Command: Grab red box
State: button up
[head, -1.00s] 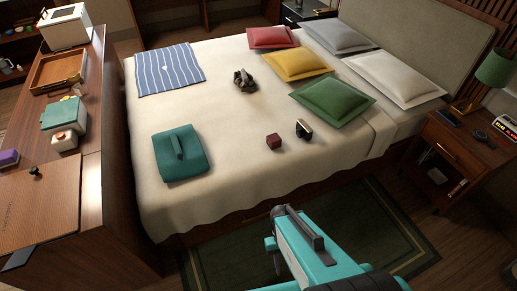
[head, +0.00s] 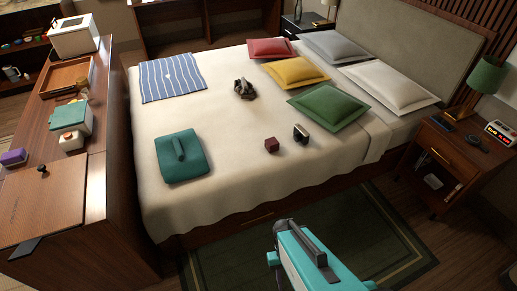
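A small dark red box (head: 271,145) sits on the cream bedspread of the bed (head: 235,185), near its front edge. A small black and silver object (head: 300,132) stands just to its right, apart from it. My teal and black gripper (head: 280,240) is in front of the bed at the bottom of the head view, well short of the red box and not touching it. Its fingers are mostly hidden by its own body, so I cannot tell whether it is open or shut.
A folded teal cloth (head: 182,156) lies left of the red box, and a dark object (head: 244,88) lies behind it. Cushions, including a green one (head: 329,108), lie at the right. A wooden counter (head: 95,170) runs along the left; a nightstand (head: 455,150) stands right.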

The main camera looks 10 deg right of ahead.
aim_at(271, 144)
jog(key=z, duration=0.1)
jog(key=i, duration=0.6)
jog(key=k, duration=0.15)
jog(key=u, duration=2.35)
